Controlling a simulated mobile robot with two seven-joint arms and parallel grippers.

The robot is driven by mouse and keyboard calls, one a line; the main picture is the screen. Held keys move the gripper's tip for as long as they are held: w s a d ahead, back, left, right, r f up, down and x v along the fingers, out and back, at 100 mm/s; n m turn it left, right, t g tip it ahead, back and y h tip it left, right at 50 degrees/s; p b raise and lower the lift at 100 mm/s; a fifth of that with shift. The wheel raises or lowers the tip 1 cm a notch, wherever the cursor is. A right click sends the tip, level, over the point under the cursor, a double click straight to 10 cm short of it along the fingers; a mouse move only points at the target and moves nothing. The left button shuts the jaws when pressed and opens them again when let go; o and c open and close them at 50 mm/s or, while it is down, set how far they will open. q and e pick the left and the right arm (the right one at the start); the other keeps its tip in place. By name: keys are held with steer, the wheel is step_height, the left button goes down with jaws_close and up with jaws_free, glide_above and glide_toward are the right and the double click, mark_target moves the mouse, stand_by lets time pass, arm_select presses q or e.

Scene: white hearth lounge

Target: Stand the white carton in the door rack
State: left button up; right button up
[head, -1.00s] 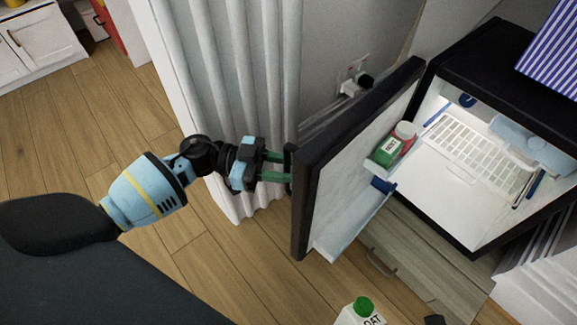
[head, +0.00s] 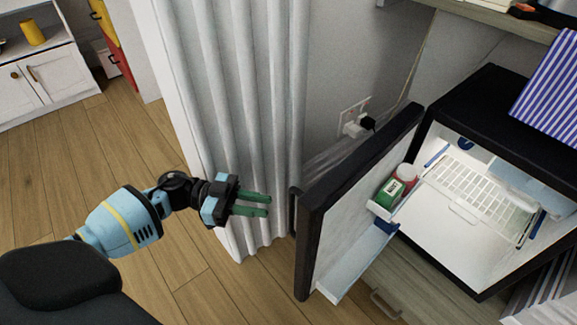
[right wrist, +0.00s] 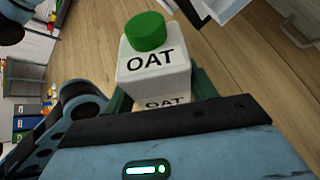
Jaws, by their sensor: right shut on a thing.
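The white carton (right wrist: 156,72), with a green cap and "OAT" printed on it, stands out in the right wrist view. My right gripper (right wrist: 162,92) is shut on it, one green finger on each side. The carton is out of the head view. The small fridge's door (head: 350,205) stands open, with a white door rack (head: 352,268) low on its inner side.
The black fridge (head: 500,112) is open at the right, with a white wire shelf (head: 485,190) inside. A white curtain (head: 225,110) hangs behind my left gripper. The wooden floor (head: 185,262) is clear.

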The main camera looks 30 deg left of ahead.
arm_select(q)
steer(key=shift+s+d+f+t, duration=0.25)
steer(key=shift+d+f+t, duration=0.05)
steer(key=shift+f+t, duration=0.1)
jaws_close()
steer(key=s+d+f+n+t+y, duration=0.3)
steer(key=s+f+n+t+y, duration=0.4)
steer(key=s+f+n+y, duration=0.85)
steer(key=s+d+f+m+g, duration=0.1)
steer(key=s+g, duration=0.3)
steer(key=s, duration=1)
steer(key=s+f+m+g, duration=0.1)
steer(key=s+g, duration=0.4)
steer(key=s, duration=0.9)
steer(key=shift+s+d+f+m, duration=0.2)
steer(key=shift+d+f+m, duration=0.2)
steer(key=shift+m, duration=0.25)
steer(key=shift+s+d, duration=0.1)
steer(key=shift+d, duration=0.1)
